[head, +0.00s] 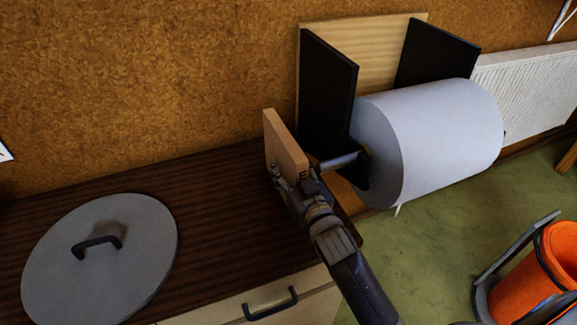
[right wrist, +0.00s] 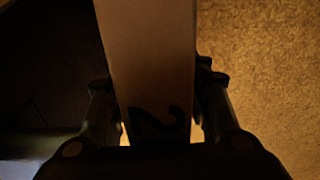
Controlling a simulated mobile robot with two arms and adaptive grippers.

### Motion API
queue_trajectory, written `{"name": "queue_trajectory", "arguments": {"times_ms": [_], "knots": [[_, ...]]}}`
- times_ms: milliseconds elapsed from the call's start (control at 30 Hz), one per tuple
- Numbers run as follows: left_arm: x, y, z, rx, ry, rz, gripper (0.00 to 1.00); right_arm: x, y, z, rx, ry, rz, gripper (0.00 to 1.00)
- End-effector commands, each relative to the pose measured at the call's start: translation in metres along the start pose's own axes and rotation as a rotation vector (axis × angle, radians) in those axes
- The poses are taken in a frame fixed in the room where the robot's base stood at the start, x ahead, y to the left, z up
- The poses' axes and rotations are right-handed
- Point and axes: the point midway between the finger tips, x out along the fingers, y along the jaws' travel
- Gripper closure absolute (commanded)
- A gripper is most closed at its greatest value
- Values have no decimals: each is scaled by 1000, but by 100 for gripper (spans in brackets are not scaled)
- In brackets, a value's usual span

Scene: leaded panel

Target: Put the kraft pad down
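The kraft pad (head: 283,143) is a tan block standing on edge, upright, in the head view. It is beside the black bracket at the right end of the dark wooden counter (head: 215,200). My right gripper (head: 291,178) is shut on its lower part. In the right wrist view the pad (right wrist: 150,60) runs between the two fingers and bears a dark curved mark like a "2". I cannot tell whether its lower edge touches the counter. My left gripper is not in view.
A round grey lid (head: 75,275) with a dark handle lies on the counter at left. A large pale roll (head: 440,135) hangs between black brackets (head: 325,85) right of the pad. An orange bin (head: 525,285) stands lower right. The counter between lid and pad is clear.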

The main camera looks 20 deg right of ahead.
Motion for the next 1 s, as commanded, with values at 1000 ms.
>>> {"name": "queue_trajectory", "arguments": {"times_ms": [1000], "knots": [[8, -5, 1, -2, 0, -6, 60, -109, 0, -2, 1, -2, 0, 55]]}}
